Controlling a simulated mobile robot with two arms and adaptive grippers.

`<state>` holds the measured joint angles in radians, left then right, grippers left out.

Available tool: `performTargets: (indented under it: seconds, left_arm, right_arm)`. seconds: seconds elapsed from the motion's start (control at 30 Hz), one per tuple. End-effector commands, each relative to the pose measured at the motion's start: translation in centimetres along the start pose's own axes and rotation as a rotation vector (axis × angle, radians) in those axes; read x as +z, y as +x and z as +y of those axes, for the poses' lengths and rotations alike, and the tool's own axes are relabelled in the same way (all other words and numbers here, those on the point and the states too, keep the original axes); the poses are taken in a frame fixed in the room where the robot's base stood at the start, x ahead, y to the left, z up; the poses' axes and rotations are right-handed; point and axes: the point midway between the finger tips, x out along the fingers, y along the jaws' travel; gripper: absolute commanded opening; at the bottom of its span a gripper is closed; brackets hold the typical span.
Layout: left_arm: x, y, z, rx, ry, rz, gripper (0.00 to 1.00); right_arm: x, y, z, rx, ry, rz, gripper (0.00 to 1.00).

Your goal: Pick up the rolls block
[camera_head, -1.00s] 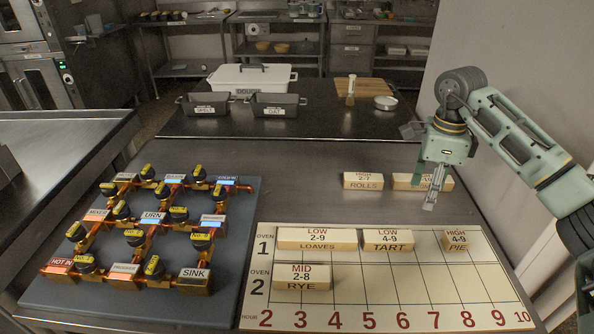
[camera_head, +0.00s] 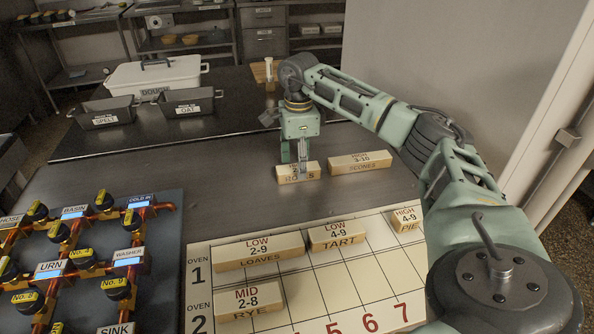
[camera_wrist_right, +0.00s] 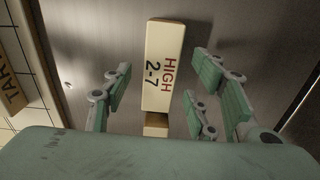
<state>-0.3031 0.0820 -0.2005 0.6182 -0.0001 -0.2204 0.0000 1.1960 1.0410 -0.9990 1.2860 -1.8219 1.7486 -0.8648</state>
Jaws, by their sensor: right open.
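The rolls block (camera_head: 285,177) is a pale wooden block lying on the metal table behind the oven board. In the right wrist view the rolls block (camera_wrist_right: 163,67) shows its "HIGH 2-7" label, lying between the spread fingers. My right gripper (camera_head: 301,164) points down at the block and hides part of its label. In the right wrist view my right gripper (camera_wrist_right: 165,98) is open, with fingers on both sides of the block and apart from it. My left gripper is not in view.
The scones block (camera_head: 361,162) lies just right of the rolls block. The oven board (camera_head: 330,280) in front bears the loaves (camera_head: 258,250), tart (camera_head: 337,234), pie (camera_head: 408,219) and rye (camera_head: 249,300) blocks. A pipe board (camera_head: 160,270) is at left.

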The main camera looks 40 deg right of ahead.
Motion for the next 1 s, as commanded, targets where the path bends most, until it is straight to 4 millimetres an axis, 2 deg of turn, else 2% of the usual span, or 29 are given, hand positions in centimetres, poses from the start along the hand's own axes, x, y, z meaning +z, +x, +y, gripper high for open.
performTargets:
  seconds: [0.1,0.33,0.9,1.0]
  left_arm:
    - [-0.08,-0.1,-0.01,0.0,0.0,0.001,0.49]
    - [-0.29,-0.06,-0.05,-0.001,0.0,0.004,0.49]
    - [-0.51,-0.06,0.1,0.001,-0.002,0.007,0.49]
    - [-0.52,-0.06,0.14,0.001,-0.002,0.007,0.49]
  right_arm:
    - [0.01,0.96,0.04,0.001,0.0,0.0,0.53]
    - [0.04,1.09,0.0,-0.001,0.0,-0.001,0.53]
    - [0.06,1.06,0.01,-0.001,-0.001,-0.001,0.04]
    - [0.06,1.03,0.0,-0.001,-0.001,-0.001,0.03]
